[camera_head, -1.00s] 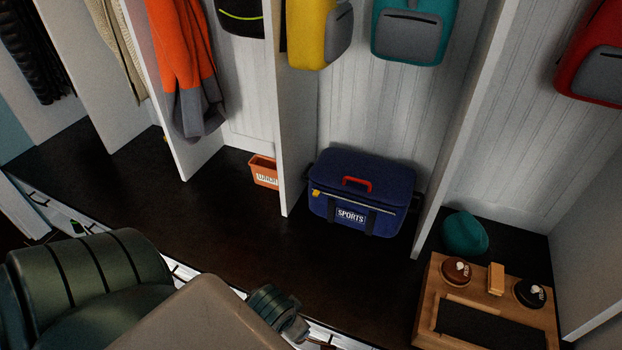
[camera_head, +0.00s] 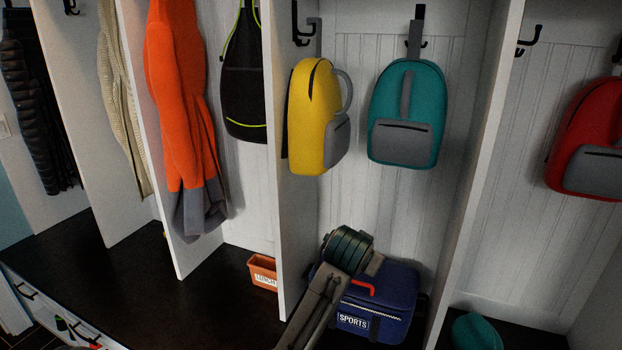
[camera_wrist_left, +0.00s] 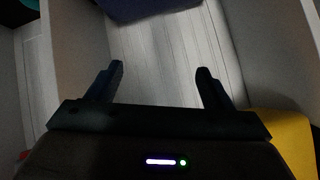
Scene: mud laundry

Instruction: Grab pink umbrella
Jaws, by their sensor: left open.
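No pink umbrella shows in either view. My left gripper (camera_wrist_left: 159,82) is in the left wrist view with its two dark fingers wide apart and nothing between them. Pale grooved wall panelling lies beyond the fingers. A dark blue shape is at the top of that view and a yellow one at the lower right. In the head view, one of my arms rises from the bottom middle, in front of the blue sports bag, and hides part of it. Its fingers cannot be made out there. My right gripper is not seen.
The blue sports bag (camera_head: 392,300) sits on the dark bench (camera_head: 130,282). A yellow backpack (camera_head: 308,125) and a teal backpack (camera_head: 406,110) hang above it. White dividers (camera_head: 292,190) separate the cubbies. An orange bin (camera_head: 262,272) and teal hat (camera_head: 475,331) are nearby.

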